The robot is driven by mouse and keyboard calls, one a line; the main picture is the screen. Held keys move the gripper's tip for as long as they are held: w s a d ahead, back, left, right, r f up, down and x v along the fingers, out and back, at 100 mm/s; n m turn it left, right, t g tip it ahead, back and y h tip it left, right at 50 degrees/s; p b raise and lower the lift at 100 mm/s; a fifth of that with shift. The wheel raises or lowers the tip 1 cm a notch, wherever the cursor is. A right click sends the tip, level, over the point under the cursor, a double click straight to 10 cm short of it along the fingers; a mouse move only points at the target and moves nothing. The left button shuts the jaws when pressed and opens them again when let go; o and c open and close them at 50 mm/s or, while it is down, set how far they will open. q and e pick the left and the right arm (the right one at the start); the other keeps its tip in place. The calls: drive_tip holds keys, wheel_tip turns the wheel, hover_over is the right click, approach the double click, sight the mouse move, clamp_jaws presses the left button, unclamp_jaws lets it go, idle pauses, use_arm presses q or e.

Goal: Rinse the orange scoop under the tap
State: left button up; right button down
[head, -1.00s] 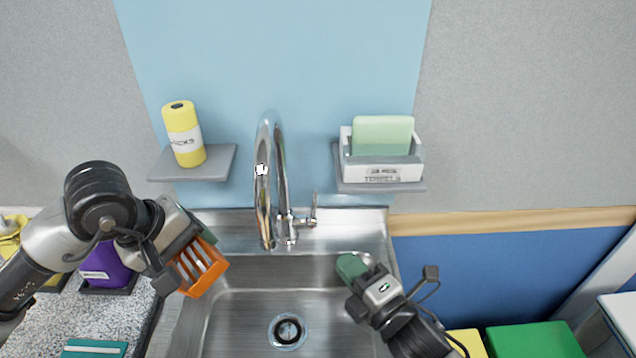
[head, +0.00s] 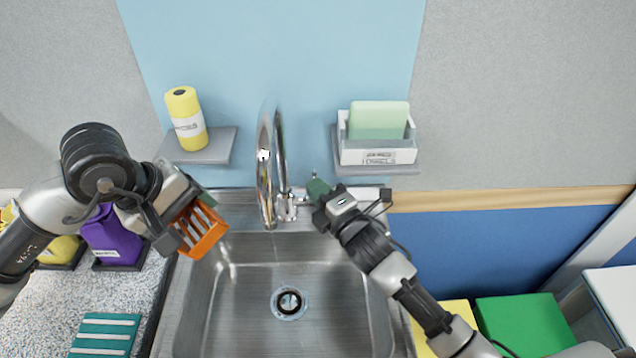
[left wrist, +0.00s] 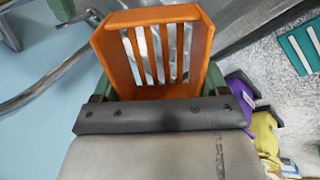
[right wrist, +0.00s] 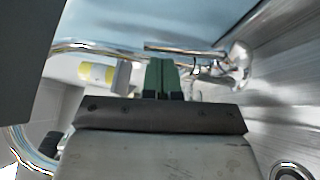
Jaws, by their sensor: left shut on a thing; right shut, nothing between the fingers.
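The orange slotted scoop (head: 201,232) is held in my left gripper (head: 193,207), left of the tap and over the sink's left edge. In the left wrist view the scoop (left wrist: 158,85) sits between the green fingers. The chrome tap (head: 266,170) arches over the sink (head: 250,270). A faint thin streak shows below its spout; I cannot tell surely that it is water. My right gripper (head: 318,189) is shut and empty beside the tap lever (head: 314,176). In the right wrist view its green fingertips (right wrist: 160,75) are close to the lever; contact is unclear.
A yellow bottle (head: 186,120) stands on the left shelf (head: 210,150). A white holder (head: 378,155) with a green sponge (head: 378,120) is on the right shelf. The basin is clear.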

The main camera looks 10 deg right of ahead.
drive_tip(key=shift+w+d, duration=0.1)
drive_tip(key=shift+w, duration=0.1)
use_arm(q)
drive_tip(key=shift+r, duration=0.1)
wheel_tip(320, 180, up, 4)
drive_tip(key=p, duration=0.4)
drive_tip(key=shift+r, duration=0.1)
drive_tip(key=shift+s+r+p, duration=0.25)
drive_tip(key=shift+s+p, duration=0.05)
use_arm(e)
drive_tip(key=shift+w+d+r+m+g+h, duration=0.2)
drive_tip(key=shift+w+r+m+g+h, duration=0.1)
drive_tip(key=shift+w, duration=0.15)
drive_tip(key=shift+w+d+r+m+g+h, duration=0.2)
drive_tip(key=shift+w+r+g, duration=0.1)
drive_tip(key=shift+w, duration=0.15)
use_arm(q)
drive_tip(key=shift+a, duration=0.1)
